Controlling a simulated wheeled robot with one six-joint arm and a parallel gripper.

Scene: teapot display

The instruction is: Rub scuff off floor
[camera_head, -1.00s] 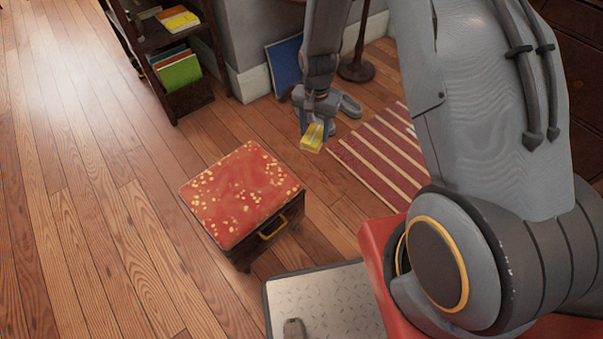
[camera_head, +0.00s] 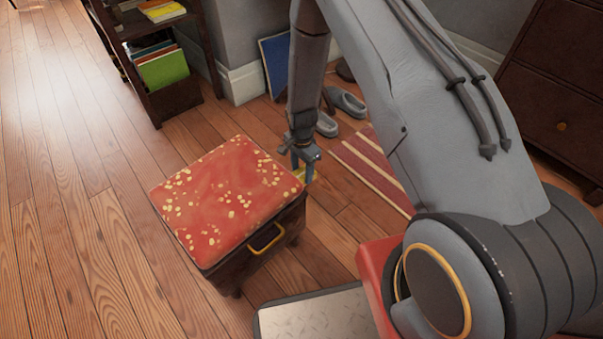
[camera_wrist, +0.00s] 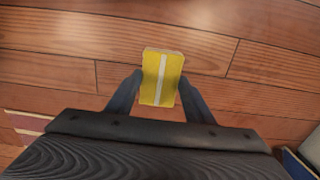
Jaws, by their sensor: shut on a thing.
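My gripper (camera_head: 303,168) is shut on a yellow block with a white stripe (camera_wrist: 152,70). In the wrist view the block stands out between both fingers, with the wooden floor (camera_wrist: 60,65) beyond it. In the head view my gripper points down beside the far right corner of the red-topped stool, and the block is mostly hidden there. I cannot tell whether the block touches the floor. I cannot make out a scuff on the planks in either view.
The stool (camera_head: 225,205) with a yellow handle stands close to the gripper. A dark bookshelf (camera_head: 178,100) is at the back. Floor at left is clear.

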